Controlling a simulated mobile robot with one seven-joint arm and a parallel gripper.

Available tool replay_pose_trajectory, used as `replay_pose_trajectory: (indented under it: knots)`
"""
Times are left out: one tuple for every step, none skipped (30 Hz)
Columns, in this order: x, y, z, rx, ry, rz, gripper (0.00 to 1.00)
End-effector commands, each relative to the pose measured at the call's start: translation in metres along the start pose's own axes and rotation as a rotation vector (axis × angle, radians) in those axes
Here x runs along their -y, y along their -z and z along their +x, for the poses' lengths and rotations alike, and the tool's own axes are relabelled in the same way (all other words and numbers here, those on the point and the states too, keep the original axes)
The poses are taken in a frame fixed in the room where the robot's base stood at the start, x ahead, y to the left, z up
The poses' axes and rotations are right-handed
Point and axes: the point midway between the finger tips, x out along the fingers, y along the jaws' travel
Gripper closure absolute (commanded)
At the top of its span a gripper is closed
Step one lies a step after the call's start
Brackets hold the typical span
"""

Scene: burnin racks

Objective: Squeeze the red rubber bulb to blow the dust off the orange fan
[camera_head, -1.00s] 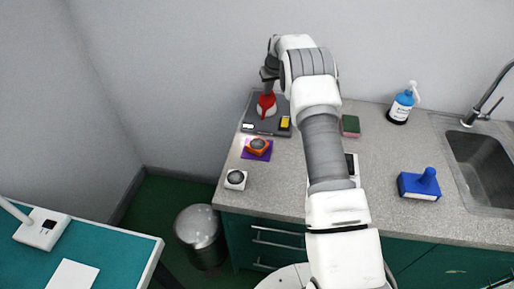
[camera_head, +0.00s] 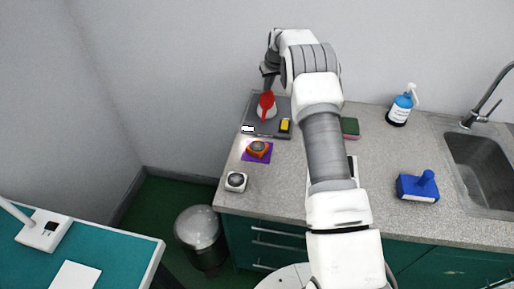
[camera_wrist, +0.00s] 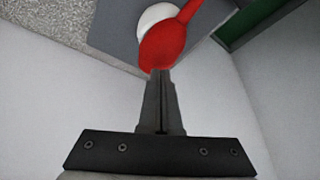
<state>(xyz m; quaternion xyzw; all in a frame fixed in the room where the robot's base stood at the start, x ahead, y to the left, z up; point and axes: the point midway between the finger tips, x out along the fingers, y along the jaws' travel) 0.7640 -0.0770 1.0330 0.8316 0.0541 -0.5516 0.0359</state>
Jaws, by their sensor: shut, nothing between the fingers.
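The red rubber bulb (camera_head: 266,103) sits with a white round part on the dark grey tray (camera_head: 283,104) at the back left of the counter. In the wrist view the bulb (camera_wrist: 164,46) lies just beyond my fingertips. My gripper (camera_wrist: 160,75) is shut with nothing between its fingers, and its tips overlap the bulb's near end in the picture; I cannot tell whether they touch it.
A yellow item (camera_head: 285,125) lies on the tray. A white fan-like block (camera_head: 236,181) stands at the counter's front left. A green sponge (camera_head: 350,127), blue bottle (camera_head: 400,108), blue-handled block (camera_head: 418,186) and sink (camera_head: 480,165) are to the right. A bin (camera_head: 200,236) stands below.

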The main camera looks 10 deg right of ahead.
Motion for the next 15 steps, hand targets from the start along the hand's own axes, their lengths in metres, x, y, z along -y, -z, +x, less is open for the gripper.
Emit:
replay_pose_trajectory:
  knots:
    - [0.000,0.000,0.000,0.000,0.000,0.000,1.00]
    - [0.000,0.000,0.000,0.000,0.000,0.000,1.00]
    - [0.000,0.000,0.000,0.000,0.000,0.000,1.00]
    - [0.000,0.000,0.000,0.000,0.000,0.000,1.00]
    - [0.000,0.000,0.000,0.000,0.000,0.000,1.00]
    - [0.000,0.000,0.000,0.000,0.000,0.000,1.00]
    - [0.000,0.000,0.000,0.000,0.000,0.000,1.00]
    - [0.000,0.000,0.001,0.000,0.000,0.000,1.00]
    - [0.000,-0.001,0.002,0.000,0.000,0.000,1.00]
    - [0.000,-0.001,0.002,0.000,0.000,0.000,1.00]
    - [0.000,-0.001,0.004,0.000,0.000,0.000,1.00]
    - [0.000,-0.002,0.005,0.000,0.000,0.000,1.00]
    - [0.000,-0.003,0.007,0.000,0.000,0.000,1.00]
    - [0.000,-0.003,0.008,0.000,0.000,0.000,1.00]
    - [0.000,-0.004,0.010,0.000,0.000,0.000,1.00]
